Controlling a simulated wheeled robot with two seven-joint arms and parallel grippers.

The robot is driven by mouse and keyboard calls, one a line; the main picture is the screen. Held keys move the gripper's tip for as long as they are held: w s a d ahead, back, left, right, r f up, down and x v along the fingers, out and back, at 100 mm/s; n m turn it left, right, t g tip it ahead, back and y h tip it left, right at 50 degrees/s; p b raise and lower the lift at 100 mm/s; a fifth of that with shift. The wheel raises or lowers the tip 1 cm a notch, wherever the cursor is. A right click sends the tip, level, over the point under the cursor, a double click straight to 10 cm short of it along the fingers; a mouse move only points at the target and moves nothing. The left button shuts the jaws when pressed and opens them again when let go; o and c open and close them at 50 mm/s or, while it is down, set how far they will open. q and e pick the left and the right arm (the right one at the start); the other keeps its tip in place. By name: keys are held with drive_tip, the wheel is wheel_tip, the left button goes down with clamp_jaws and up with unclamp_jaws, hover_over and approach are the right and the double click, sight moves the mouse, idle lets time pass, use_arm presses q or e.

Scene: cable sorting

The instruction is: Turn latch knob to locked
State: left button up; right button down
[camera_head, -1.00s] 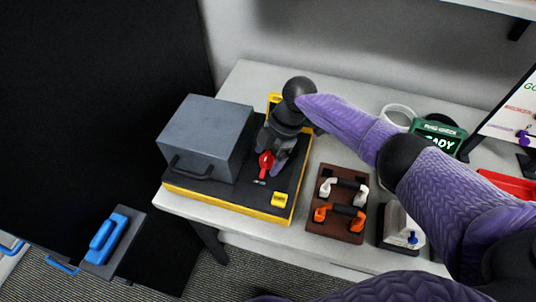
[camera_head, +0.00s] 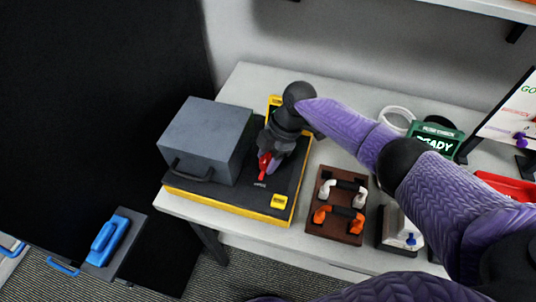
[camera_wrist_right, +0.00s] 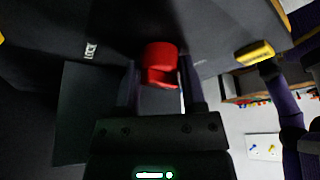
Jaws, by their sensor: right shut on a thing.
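The red latch knob (camera_head: 264,166) stands on the black top of a yellow-edged base (camera_head: 230,204), beside a grey box with a handle (camera_head: 207,137). My right gripper (camera_head: 270,160) reaches down over the knob and partly hides it. In the right wrist view, the red knob (camera_wrist_right: 160,60) sits between the two fingers of my right gripper (camera_wrist_right: 162,88), which is shut on it. My left gripper is not in view.
A brown board (camera_head: 327,231) with white and orange handles lies to the right of the base. A green-lit sign (camera_head: 435,141) stands behind it, partly reading "ADY". A red tray (camera_head: 507,184) is at far right. My right arm crosses above the table's right side.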

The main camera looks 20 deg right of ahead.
drive_tip(key=shift+r+m+t+p, duration=0.25)
drive_tip(key=shift+m+t+p, duration=0.05)
drive_tip(key=shift+m+p, duration=0.4)
drive_tip(key=m+t+p, duration=0.1)
drive_tip(key=m+p, duration=0.2)
drive_tip(key=shift+s+m, duration=0.1)
drive_tip(key=shift+m, duration=0.2)
drive_tip(key=m+t+p, duration=0.1)
drive_tip(key=m+p, duration=0.1)
drive_tip(key=shift+a+m+h+p, duration=0.1)
drive_tip(key=shift+m+h+p, duration=0.2)
drive_tip(key=shift+m, duration=0.1)
drive_tip(key=m+t+p, duration=0.1)
drive_tip(key=m+p, duration=0.1)
drive_tip(key=shift+m+h, duration=0.3)
drive_tip(key=shift+s+m+t+h+p, duration=0.1)
drive_tip(key=shift+m+t+h+p, duration=0.2)
drive_tip(key=shift+m+p, duration=0.5)
drive_tip(key=m+h+p, duration=0.1)
drive_tip(key=m, duration=0.2)
drive_tip(key=shift+a+f+t, duration=0.1)
drive_tip(key=shift+t, duration=0.2)
drive_tip(key=shift+m+h+p, duration=0.4)
drive_tip(key=shift+m+p, duration=0.25)
drive_tip(key=shift+m, duration=0.45)
drive_tip(key=shift+f, duration=0.1)
